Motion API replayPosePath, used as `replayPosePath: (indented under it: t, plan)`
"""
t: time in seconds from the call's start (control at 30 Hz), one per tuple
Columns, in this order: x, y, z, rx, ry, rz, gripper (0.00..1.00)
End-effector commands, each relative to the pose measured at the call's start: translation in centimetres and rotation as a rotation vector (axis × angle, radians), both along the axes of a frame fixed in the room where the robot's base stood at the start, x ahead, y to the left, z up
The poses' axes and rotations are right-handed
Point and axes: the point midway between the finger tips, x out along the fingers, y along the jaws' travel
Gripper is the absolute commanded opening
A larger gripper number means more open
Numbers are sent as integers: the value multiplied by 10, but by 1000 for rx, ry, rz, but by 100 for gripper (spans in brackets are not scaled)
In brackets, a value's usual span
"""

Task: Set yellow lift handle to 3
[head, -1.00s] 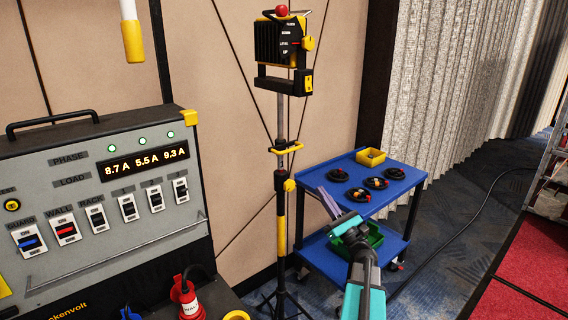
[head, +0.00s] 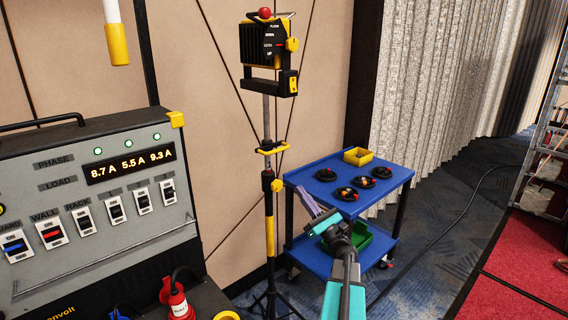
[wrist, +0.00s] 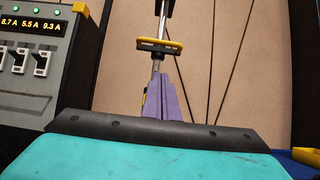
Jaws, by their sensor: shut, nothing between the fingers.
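A yellow handle (head: 272,149) crosses the slim mast of the lift stand (head: 270,235), above a yellow knob (head: 276,185). In the wrist view the yellow handle (wrist: 160,46) is ahead, beyond my fingertips. I cannot read any numbers near it. My gripper (head: 304,192) has purple fingers, shut and empty. It is in front of the blue cart, to the right of the mast and lower than the yellow handle, apart from it. In the wrist view my gripper (wrist: 158,82) points toward the mast, whose lower part is hidden behind the fingers.
A black-and-yellow lamp (head: 268,48) tops the stand. A blue cart (head: 395,175) with dark round items and a yellow bin (head: 371,157) stands at right. A grey power panel (head: 85,165) is at left. A red platform (head: 510,270) is at far right.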

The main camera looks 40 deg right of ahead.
Motion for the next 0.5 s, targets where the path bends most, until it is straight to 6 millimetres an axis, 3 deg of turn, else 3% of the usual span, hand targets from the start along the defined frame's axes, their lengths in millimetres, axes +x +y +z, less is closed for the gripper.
replayPosePath:
  t: [0.27,0.5]
  plan:
    - [3,-1,3,0,0,0,0]
    - [21,-2,16,-1,-1,1,0]
